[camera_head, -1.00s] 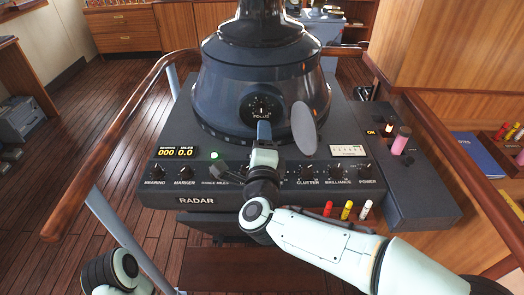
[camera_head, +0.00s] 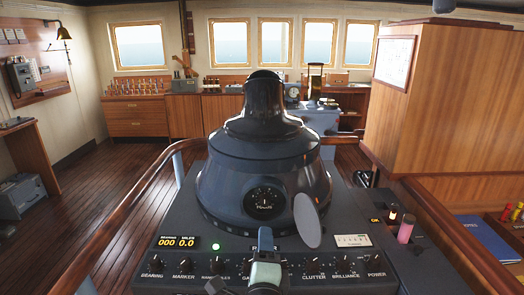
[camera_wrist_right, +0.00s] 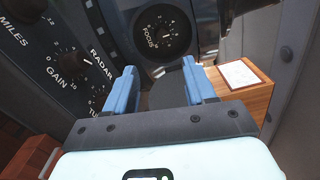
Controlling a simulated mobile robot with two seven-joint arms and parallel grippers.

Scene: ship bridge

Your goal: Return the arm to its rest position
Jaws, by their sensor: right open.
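My right gripper (camera_head: 265,238) shows at the bottom middle of the head view, in front of the radar console. In the right wrist view its two blue fingers (camera_wrist_right: 161,88) stand apart with nothing held between them. The focus dial (camera_head: 265,201) on the console's dark housing lies beyond the fingers and also shows in the right wrist view (camera_wrist_right: 163,30). Most of the right arm is below the head view's frame. My left gripper is in neither view.
The radar console (camera_head: 200,262) fills the lower middle, with a row of knobs and a lit display (camera_head: 178,242). A grey oval disc (camera_head: 307,220) stands just right of my right gripper. A wooden rail (camera_head: 130,225) curves round the console. Wooden floor is clear at left.

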